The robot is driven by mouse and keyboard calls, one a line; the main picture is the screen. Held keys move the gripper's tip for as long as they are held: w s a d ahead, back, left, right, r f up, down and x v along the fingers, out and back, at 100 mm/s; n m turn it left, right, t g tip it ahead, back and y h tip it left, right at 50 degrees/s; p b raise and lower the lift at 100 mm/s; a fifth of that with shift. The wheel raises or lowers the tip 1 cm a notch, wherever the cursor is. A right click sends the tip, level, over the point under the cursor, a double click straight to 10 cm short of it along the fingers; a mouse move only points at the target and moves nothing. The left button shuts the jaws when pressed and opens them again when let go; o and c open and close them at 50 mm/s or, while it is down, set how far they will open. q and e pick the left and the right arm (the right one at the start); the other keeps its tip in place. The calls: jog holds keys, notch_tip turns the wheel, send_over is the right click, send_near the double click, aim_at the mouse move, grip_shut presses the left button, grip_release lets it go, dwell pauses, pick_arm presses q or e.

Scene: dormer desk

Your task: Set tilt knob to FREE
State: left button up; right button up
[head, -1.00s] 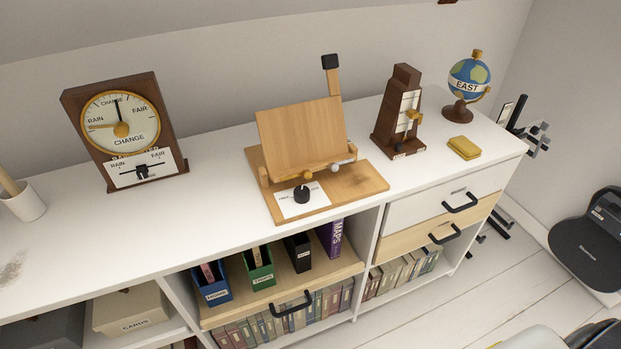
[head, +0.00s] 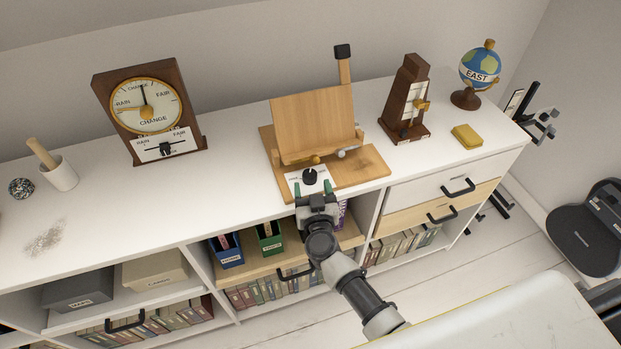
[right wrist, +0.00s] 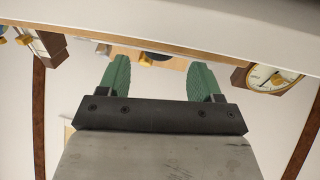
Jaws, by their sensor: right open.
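The tilt knob (head: 309,176) is a small black knob on a white label plate (head: 294,182) at the front of a wooden book stand (head: 352,181). The plate's lettering is too small to read. The stand's tilted board (head: 314,124) rises behind the knob. My right gripper (head: 313,188) is open and empty, with green fingertips just in front of the knob, apparently apart from it. In the right wrist view its two green fingers (right wrist: 160,82) are spread wide. A dark piece shows between them at the far edge, probably the knob. My left gripper is out of view.
On the white cabinet top (head: 235,185) stand a barometer (head: 149,112) at left, and a metronome (head: 408,100), yellow block (head: 466,136) and globe (head: 480,72) at right. A cup (head: 61,174) stands far left. The shelf below holds binders (head: 226,251) and books.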

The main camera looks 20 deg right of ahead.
aim_at(311, 179)
jog(key=shift+w+d, duration=0.2)
jog(key=shift+w, duration=0.65)
jog(key=shift+w+d, duration=0.15)
jog(key=shift+w, duration=0.7)
